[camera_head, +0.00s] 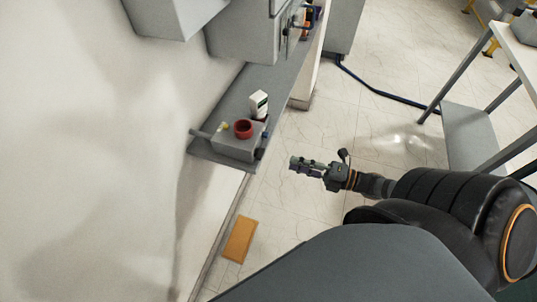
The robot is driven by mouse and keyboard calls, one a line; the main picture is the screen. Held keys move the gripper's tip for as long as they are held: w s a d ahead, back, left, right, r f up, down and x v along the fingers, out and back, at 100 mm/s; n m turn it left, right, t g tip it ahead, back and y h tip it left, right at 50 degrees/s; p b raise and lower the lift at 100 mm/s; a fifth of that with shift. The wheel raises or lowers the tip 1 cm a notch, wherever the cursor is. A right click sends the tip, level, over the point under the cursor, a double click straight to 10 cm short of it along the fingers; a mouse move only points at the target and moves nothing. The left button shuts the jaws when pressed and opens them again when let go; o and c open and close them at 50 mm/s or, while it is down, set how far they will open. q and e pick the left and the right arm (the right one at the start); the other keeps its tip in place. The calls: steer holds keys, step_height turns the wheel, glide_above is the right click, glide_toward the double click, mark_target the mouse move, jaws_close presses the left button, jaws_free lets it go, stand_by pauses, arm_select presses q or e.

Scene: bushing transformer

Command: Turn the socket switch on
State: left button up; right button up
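My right gripper (302,164) hangs over the open floor, right of the wall shelf, and points left. Its fingers are small and seen from one side, so I cannot tell whether they are open or shut. No held thing shows in it. A small grey box (236,146) with a red round part (243,129) on top sits at the near end of the shelf, apart from the gripper. A grey wall cabinet (243,38) has small dark and orange fittings (308,17) on its right face. I cannot tell which part is the socket switch. My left gripper is out of view.
The grey shelf (228,110) runs along the white wall and holds a small white container (259,104). A yellow-orange plate (240,240) lies by the wall base. A dark cable (385,93) crosses the floor. A metal-framed table (470,125) stands at right. Floor between is clear.

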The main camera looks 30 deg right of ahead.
mark_target(259, 154)
steer(key=b+x, duration=0.6)
steer(key=x, duration=0.4)
steer(key=shift+d, duration=0.1)
jaws_close()
